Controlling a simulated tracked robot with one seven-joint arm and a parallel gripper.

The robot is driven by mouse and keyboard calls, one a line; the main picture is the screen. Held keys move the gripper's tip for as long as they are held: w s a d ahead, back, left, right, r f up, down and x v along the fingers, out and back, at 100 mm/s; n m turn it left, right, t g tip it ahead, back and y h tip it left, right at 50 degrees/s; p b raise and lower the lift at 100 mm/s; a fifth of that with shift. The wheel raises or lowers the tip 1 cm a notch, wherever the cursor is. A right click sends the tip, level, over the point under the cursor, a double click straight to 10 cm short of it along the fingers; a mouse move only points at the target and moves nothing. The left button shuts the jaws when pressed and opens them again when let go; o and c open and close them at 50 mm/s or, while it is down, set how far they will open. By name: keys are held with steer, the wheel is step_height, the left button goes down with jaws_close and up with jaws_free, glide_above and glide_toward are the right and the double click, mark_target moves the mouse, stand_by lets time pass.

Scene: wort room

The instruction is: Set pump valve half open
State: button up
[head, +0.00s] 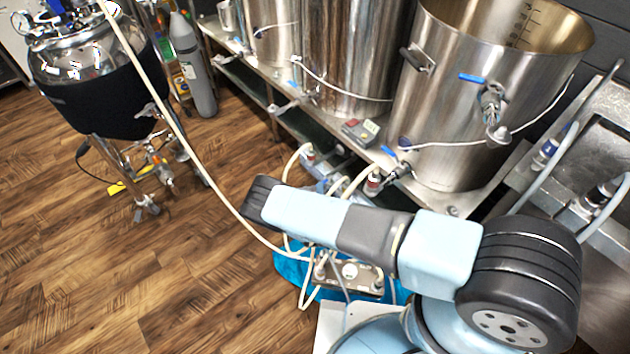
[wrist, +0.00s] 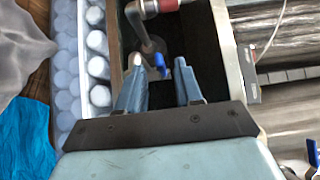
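In the wrist view, a small valve with a blue handle (wrist: 185,70) sits ahead of my gripper (wrist: 158,66). Its metal body (wrist: 152,48) hangs below a steel and red fitting (wrist: 150,8). My gripper's two pale blue fingers are open and apart. The handle is close to the right fingertip; I cannot tell whether they touch. The exact angle of the handle is unclear. In the head view my fingers are hidden behind my arm, and I cannot make out this valve clearly.
Steel kettles (head: 350,50) stand on a metal rack with hoses and other blue-handled valves (head: 472,78). A metal pump-like unit (head: 348,272) sits on blue material on the floor. A black-jacketed tank (head: 95,90) stands at the left. The wooden floor (head: 110,270) at left is clear.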

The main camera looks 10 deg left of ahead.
steer(key=shift+w+a, duration=0.15)
steer(key=shift+w, duration=2.65)
steer(key=shift+c, duration=0.5)
jaws_close()
